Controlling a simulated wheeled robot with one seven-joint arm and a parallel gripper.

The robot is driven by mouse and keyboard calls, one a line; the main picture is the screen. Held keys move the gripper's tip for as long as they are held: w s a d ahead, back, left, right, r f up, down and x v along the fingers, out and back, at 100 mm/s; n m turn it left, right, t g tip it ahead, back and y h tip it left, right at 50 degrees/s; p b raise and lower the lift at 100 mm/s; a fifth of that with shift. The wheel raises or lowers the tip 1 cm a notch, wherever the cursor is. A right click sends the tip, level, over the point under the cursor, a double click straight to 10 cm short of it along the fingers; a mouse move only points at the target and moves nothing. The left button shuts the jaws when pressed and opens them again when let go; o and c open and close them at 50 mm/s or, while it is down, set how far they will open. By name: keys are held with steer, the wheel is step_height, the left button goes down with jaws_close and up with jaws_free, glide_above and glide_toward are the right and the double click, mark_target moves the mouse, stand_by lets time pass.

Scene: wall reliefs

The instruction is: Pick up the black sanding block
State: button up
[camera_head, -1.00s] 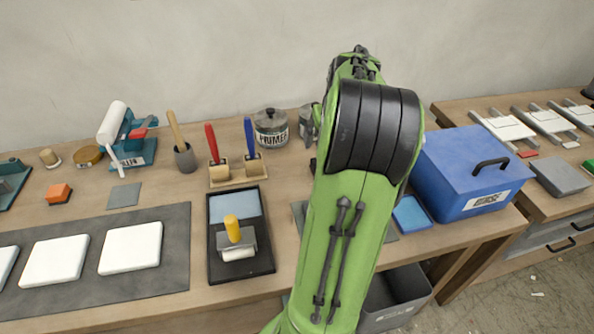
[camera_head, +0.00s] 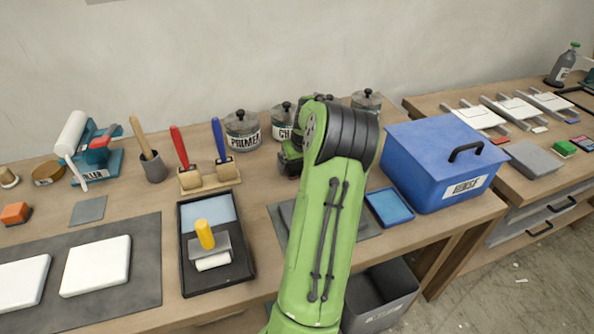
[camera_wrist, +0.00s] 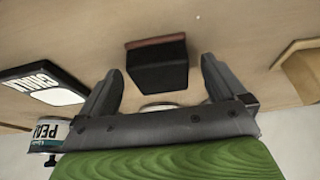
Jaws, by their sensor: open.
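The black sanding block (camera_wrist: 157,65) shows in the wrist view, a dark block with a reddish-brown layer along its far edge, resting on a wooden surface. My gripper (camera_wrist: 163,66) is open, its two grey fingers pointing toward the block. The block shows in the gap between the fingers, with clear space on both sides, and nothing is held. In the head view my green arm reaches over the workbench, and I cannot make out the block there; the arm covers part of the bench.
In the wrist view, a dark item with a white label (camera_wrist: 45,84) lies left, a labelled can (camera_wrist: 45,134) lower left, and a wooden piece (camera_wrist: 303,72) right. In the head view, a blue box (camera_head: 438,170), roller tray (camera_head: 240,275) and primer pot (camera_head: 242,135) stand near my arm.

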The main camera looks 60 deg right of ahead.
steer(key=shift+w+d+f, duration=0.15)
steer(key=shift+f, duration=0.3)
steer(key=shift+r, duration=0.1)
steer(key=shift+c, duration=0.8)
steer(key=c, duration=1.1)
step_height(320, 180, up, 10)
steer(key=p, duration=0.3)
steer(key=shift+c, duration=0.2)
